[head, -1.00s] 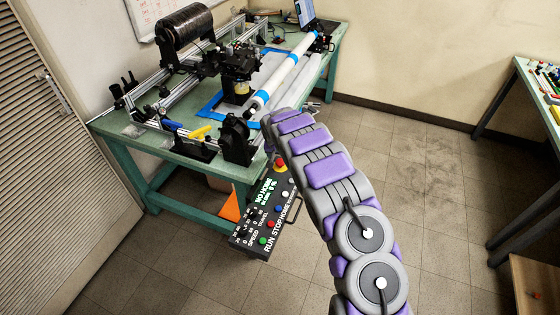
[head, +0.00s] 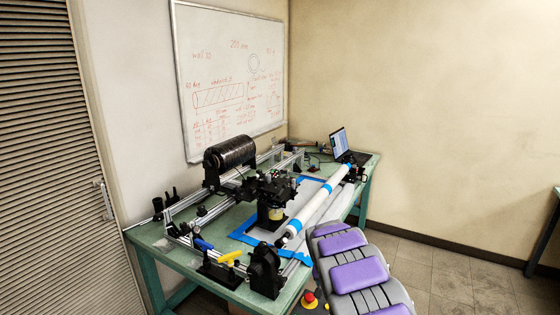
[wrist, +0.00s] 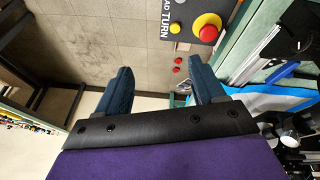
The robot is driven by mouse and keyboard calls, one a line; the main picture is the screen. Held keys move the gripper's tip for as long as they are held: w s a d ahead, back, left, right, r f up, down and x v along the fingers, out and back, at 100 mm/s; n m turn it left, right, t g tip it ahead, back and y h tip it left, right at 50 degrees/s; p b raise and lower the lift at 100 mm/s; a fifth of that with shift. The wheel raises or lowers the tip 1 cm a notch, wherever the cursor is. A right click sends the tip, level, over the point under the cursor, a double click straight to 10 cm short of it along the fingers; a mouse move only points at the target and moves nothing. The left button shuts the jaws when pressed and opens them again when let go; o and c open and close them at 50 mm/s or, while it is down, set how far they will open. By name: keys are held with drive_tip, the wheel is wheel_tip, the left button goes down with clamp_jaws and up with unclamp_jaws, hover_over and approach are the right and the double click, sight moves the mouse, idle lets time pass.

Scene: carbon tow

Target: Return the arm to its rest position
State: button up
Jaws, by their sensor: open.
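My arm, grey with purple pads, rises from the lower right of the head view in front of the bench's right front part. My gripper (wrist: 158,92) shows only in the wrist view, where its two dark blue fingers stand apart with nothing between them. Below the fingers lie the tiled floor and, near the right finger, the control box (wrist: 198,18) with a red button on a yellow base. In the head view the gripper's fingertips are hidden. Part of the red button (head: 309,299) shows beside the arm.
A green workbench (head: 150,236) carries the winding machine, with a black tow spool (head: 230,163) and a white tube (head: 318,205) with blue bands. A laptop (head: 341,142) stands at its far end. A whiteboard (head: 228,80) hangs behind. Floor (head: 450,268) at the right is clear.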

drive_tip(key=s+d+r+g, duration=0.1)
drive_tip(key=s+r, duration=0.6)
drive_tip(key=s, duration=0.4)
drive_tip(key=s+d+r+g, duration=0.1)
drive_tip(key=s+d+r, duration=0.1)
drive_tip(key=s+r, duration=0.75)
drive_tip(key=s+a+n+g+y, duration=0.1)
drive_tip(key=s+a, duration=0.2)
drive_tip(key=s, duration=1.3)
drive_tip(key=s+a+f+n+g+y, duration=0.1)
drive_tip(key=s+a+n+g, duration=0.1)
drive_tip(key=s, duration=1.3)
drive_tip(key=shift+s+a+y, duration=0.3)
drive_tip(key=shift+s+a, duration=0.1)
